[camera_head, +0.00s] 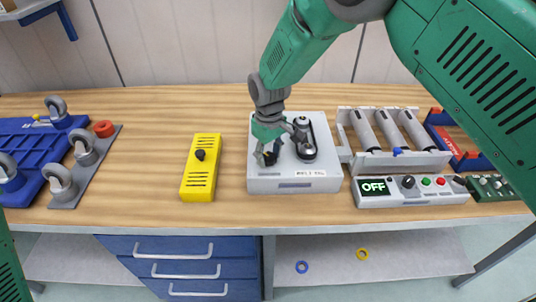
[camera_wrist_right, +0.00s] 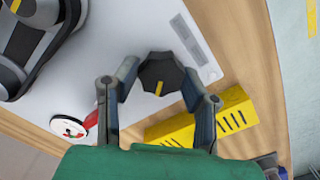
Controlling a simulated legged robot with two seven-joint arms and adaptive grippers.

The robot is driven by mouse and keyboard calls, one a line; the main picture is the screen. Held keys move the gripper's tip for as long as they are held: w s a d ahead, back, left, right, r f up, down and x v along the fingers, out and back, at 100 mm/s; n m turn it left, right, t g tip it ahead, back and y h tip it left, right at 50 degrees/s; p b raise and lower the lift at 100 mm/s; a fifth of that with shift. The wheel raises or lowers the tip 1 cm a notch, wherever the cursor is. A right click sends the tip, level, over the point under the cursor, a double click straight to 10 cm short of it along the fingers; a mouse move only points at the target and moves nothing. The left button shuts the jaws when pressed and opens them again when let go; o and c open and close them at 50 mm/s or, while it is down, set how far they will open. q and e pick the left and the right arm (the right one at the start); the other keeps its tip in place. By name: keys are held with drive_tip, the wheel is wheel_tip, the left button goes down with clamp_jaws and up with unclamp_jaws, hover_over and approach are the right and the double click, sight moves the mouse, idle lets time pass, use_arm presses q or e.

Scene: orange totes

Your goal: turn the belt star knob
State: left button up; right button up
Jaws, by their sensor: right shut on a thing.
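The star knob (camera_wrist_right: 160,78) is black and lobed, with a yellow mark on its face that points along the picture's vertical, slightly tilted. It sits on the white belt unit (camera_head: 325,183), which stands near the middle of the bench. My right gripper (camera_head: 268,152) reaches down to the left part of this unit. In the right wrist view my right gripper (camera_wrist_right: 158,92) has one finger on each side of the knob and is shut on it. In the head view the fingers mostly hide the knob. My left gripper is out of view.
A yellow box (camera_head: 201,165) with a black knob stands left of the unit. A control box (camera_head: 415,190) reading OFF and a roller conveyor (camera_head: 395,158) stand to the right. Blue parts with casters (camera_head: 60,172) lie at far left. Bare wood lies between these and the yellow box.

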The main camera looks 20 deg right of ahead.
sight(268, 155)
drive_tip(key=o, duration=1.2)
drive_tip(key=shift+c, duration=0.2)
drive_tip(key=shift+r, duration=0.15)
drive_tip(key=shift+w+r, duration=0.1)
drive_tip(key=shift+r, duration=0.25)
wheel_tip(268, 155, up, 11)
